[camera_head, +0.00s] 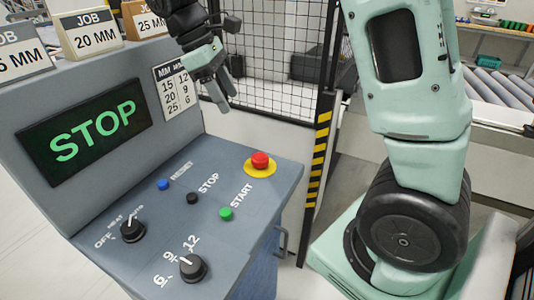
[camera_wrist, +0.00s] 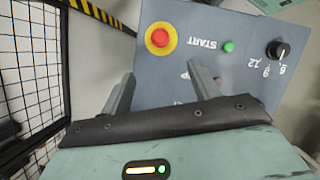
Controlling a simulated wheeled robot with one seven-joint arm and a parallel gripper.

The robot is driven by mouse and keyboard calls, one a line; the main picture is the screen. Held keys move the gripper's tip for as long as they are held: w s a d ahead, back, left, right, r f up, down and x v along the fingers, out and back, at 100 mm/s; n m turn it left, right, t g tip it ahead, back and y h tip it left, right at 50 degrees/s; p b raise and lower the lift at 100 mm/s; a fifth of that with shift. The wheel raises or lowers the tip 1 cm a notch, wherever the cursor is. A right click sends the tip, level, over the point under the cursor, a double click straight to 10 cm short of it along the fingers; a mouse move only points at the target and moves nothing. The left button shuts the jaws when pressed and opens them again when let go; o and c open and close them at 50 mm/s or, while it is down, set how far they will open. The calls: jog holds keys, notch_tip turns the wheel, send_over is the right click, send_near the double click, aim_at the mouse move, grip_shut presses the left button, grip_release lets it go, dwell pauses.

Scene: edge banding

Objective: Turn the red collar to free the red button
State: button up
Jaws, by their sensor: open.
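The red button (camera_head: 260,160) sits on a round yellow plate (camera_head: 260,170) at the right end of the sloping grey control panel. In the wrist view the red button (camera_wrist: 159,38) shows from above, inside its yellow ring (camera_wrist: 172,39). A separate red collar cannot be told apart from the button. My gripper (camera_head: 221,97) is open and empty, in the air above the panel and up and left of the button in the head view. In the wrist view its two fingers (camera_wrist: 160,90) point toward the panel, apart from the button.
The panel also carries a green START button (camera_head: 226,213), a black STOP button (camera_head: 192,198), a blue RESET button (camera_head: 163,184) and two black knobs (camera_head: 193,268). A lit STOP screen (camera_head: 85,129) stands behind. A mesh fence (camera_head: 285,60) and striped post (camera_head: 319,145) are close by.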

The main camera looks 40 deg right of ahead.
aim_at(259, 156)
jog(key=p+x, duration=0.1)
jog(key=x, duration=1.6)
jog(key=shift+f+p, duration=0.1)
jog(key=shift+p, duration=0.3)
jog(key=c, duration=1)
